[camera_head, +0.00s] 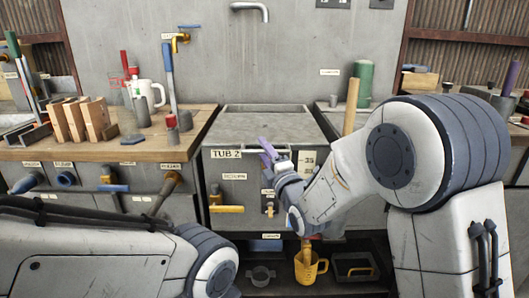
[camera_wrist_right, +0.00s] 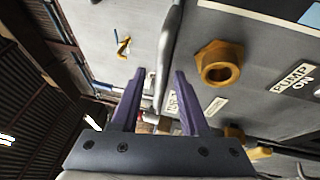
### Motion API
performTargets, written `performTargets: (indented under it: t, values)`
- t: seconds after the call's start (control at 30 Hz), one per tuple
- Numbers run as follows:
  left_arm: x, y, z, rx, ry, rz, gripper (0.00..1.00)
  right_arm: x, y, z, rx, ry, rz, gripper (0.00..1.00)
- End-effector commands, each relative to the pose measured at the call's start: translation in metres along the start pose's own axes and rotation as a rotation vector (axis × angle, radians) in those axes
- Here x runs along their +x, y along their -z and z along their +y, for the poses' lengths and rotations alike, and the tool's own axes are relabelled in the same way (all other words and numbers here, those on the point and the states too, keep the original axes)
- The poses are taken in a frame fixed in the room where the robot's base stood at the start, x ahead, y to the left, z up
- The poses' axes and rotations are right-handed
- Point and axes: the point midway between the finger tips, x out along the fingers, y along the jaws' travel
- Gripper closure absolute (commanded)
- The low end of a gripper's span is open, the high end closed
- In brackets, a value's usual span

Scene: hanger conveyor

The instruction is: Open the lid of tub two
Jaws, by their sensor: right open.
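Tub two (camera_head: 222,168) is a grey cabinet-like unit in the middle of the head view, with a "TUB 2" label at its upper front. Its flat grey top (camera_head: 250,128) looks level. I cannot tell the lid's exact outline. My right gripper (camera_head: 264,150) is open, its purple fingers at the upper front edge of the tub. Nothing is clearly held, and contact cannot be told. My left gripper is out of view; only the left arm shows.
A yellow handle (camera_head: 226,209) sticks out low on the tub's front. A brass nut (camera_wrist_right: 218,62) is beside the right finger. A wooden bench (camera_head: 130,148) with a white mug (camera_head: 148,95) stands left. A yellow jug (camera_head: 309,268) is on the shelf below. A tap (camera_head: 252,10) hangs above.

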Motion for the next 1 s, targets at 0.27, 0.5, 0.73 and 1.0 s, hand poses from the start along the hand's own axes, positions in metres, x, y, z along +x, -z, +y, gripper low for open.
performTargets:
  t: [0.27, 0.5, 0.73, 1.0]
  values:
    - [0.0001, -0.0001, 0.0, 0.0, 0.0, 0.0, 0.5, 0.0024, 0.0001, 0.0, 0.001, 0.0, 0.0, 0.55]
    - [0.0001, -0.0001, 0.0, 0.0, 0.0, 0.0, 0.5, 0.0021, -0.0001, 0.0, 0.001, 0.0, 0.0, 1.0]
    - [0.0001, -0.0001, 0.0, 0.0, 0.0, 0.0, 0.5, 0.0019, -0.0002, 0.0, 0.0, 0.001, 0.0, 1.0]
    - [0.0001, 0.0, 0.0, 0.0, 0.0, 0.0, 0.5, 0.0018, -0.0004, 0.0, 0.0, 0.001, 0.0, 1.0]
